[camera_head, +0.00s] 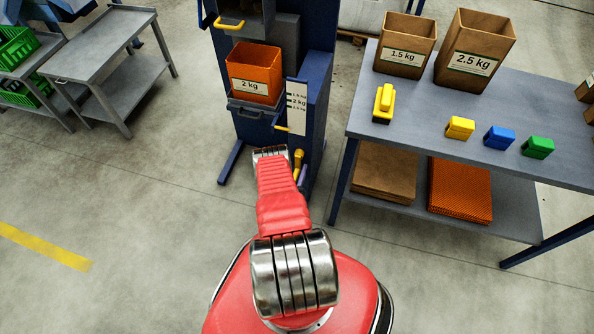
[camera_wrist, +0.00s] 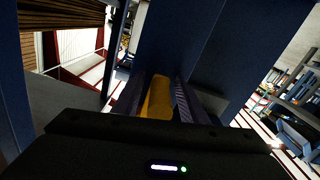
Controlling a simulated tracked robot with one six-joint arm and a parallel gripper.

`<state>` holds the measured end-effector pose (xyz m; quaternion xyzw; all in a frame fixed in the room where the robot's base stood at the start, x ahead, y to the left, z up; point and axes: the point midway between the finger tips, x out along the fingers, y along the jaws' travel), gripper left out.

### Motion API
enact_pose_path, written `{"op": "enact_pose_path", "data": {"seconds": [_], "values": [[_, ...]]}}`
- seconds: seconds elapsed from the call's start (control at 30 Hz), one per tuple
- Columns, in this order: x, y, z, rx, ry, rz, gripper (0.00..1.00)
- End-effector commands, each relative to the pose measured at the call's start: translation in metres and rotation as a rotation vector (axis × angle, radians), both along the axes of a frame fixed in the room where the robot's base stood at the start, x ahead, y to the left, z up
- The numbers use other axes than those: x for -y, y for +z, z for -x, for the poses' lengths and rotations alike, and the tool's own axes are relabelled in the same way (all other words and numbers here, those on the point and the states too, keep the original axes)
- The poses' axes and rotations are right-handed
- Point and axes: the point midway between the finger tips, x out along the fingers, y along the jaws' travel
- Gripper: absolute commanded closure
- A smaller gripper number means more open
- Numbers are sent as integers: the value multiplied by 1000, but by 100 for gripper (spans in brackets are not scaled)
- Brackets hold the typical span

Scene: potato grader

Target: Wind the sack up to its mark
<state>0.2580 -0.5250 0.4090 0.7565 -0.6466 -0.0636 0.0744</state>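The orange sack (camera_head: 254,74), labelled 2 kg, stands upright on the carriage of the blue machine (camera_head: 320,60). A white scale plate (camera_head: 297,103) with 1.5, 2 and 2.5 kg marks is to its right. A yellow pointer (camera_head: 283,129) sits at the plate's lower left, below the printed marks. A yellow crank handle (camera_head: 298,162) is low on the machine's front. In the wrist view the yellow handle (camera_wrist: 158,98) lies between the fingers of my gripper (camera_wrist: 162,84), filling the gap, so it appears shut on it.
A table (camera_head: 400,135) at right carries two cardboard sacks, marked 1.5 kg (camera_head: 404,48) and 2.5 kg (camera_head: 474,52), and yellow, blue and green blocks. A grey cart (camera_head: 105,45) and green crates (camera_head: 15,48) are at left. The floor at lower left is clear.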

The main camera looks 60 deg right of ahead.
Motion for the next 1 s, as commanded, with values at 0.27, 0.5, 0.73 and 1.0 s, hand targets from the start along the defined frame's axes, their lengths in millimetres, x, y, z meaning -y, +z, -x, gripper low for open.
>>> {"op": "enact_pose_path", "data": {"seconds": [0.27,0.5,0.73,1.0], "values": [[0,0,0,0,0,0,74],[-1,0,0,0,1,0,91],[-1,0,-1,0,2,0,100],[-1,0,-1,-2,2,0,100]]}}
